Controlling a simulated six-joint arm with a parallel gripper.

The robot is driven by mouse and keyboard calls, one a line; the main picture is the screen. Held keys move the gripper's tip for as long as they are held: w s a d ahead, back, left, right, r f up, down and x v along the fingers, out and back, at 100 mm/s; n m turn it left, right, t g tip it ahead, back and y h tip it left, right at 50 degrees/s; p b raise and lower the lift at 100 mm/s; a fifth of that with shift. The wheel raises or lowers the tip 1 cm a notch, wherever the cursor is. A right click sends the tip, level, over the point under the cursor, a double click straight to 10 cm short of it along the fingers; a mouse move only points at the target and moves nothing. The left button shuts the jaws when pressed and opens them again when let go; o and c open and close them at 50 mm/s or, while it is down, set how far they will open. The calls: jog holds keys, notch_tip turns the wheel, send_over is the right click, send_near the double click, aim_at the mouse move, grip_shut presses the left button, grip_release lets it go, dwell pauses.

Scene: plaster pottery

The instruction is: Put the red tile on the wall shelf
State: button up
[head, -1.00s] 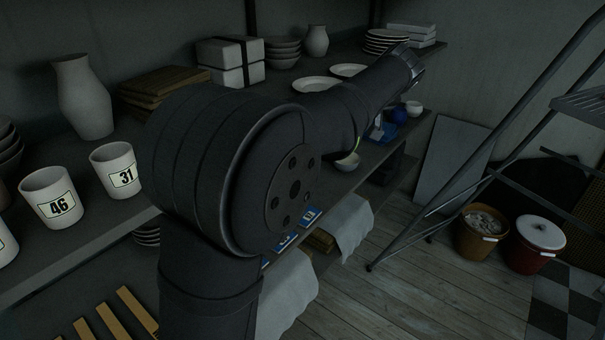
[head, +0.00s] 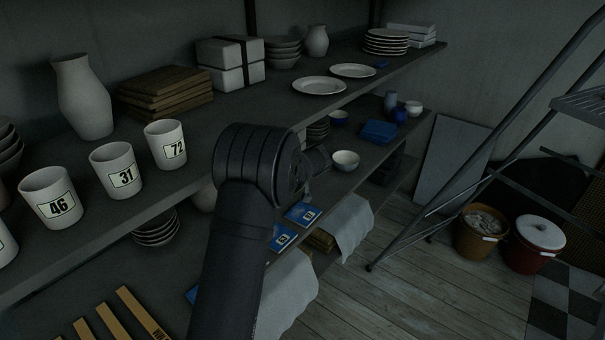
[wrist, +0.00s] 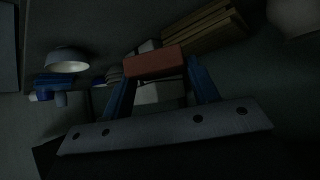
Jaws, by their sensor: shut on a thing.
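The red tile (wrist: 155,64) shows in the wrist view, a flat reddish-brown block held across the tips of the two blue fingers of my gripper (wrist: 158,78). My gripper is shut on it. In the head view my arm stands in front of the shelves and hides both gripper and tile. The shelf along the wall (head: 235,105) shows in the head view, its upper board carrying pottery. I cannot tell how far the tile is from the shelf.
White mugs (head: 118,170), a vase (head: 84,98), brown boards (head: 165,88) and plates (head: 320,86) stand on the upper board. Below are a bowl (head: 345,160), a blue box (head: 378,131) and blue cards (head: 302,214). A stepladder (head: 490,140) stands at right.

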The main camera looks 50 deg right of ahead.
jog(key=w+a+f, duration=0.1)
jog(key=w+f, duration=0.2)
jog(key=w, duration=0.1)
jog(key=w+a+f, duration=0.1)
jog(key=w+f, duration=0.3)
jog(key=w, duration=0.1)
jog(key=w+f, duration=0.4)
jog(key=shift+w+a, duration=0.3)
jog(key=shift+a, duration=0.1)
jog(key=shift+f, duration=1.9)
jog(key=shift+f, duration=0.1)
jog(key=o, duration=1.2)
jog(key=shift+f, duration=0.1)
jog(key=shift+c, duration=0.2)
jog(key=shift+r, duration=0.3)
jog(key=v, duration=1.1)
jog(key=shift+s+r, duration=0.15)
jog(key=shift+s, duration=0.2)
